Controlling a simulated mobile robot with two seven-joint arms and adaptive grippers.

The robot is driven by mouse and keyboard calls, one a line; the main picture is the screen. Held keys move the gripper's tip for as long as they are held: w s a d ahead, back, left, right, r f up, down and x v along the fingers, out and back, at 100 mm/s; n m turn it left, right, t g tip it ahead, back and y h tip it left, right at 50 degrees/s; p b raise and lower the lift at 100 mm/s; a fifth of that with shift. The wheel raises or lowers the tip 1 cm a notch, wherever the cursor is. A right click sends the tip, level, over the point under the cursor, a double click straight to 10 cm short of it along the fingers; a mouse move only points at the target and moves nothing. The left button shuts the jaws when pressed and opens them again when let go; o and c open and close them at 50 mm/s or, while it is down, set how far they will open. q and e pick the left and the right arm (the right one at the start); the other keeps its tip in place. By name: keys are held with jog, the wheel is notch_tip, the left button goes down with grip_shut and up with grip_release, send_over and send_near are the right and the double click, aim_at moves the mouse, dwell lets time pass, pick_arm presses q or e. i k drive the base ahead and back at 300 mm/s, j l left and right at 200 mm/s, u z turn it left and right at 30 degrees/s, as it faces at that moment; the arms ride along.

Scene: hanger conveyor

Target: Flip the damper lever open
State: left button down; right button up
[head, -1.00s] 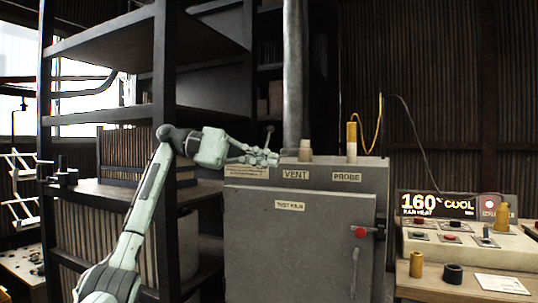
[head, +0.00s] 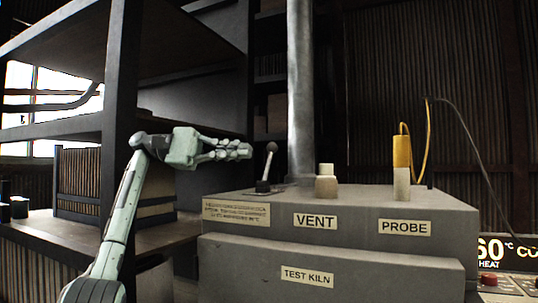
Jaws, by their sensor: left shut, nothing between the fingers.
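My left gripper (head: 245,150) comes in from the left at about knob height. Its fingers are shut and empty, pointing right. In the picture a small gap separates the fingertips from the lever; their depth relative to it is hard to tell. My right gripper is out of view.
A pale vent plug (head: 326,186) stands behind the VENT label, right of the pipe. A yellow probe (head: 402,150) with a cable stands farther right. Dark shelving (head: 122,110) is close to my left arm. A display and control panel (head: 505,285) are at the right edge.

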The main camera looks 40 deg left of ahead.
aim_at(269, 163)
jog(key=i+j, duration=0.65)
jog(key=j, duration=0.2)
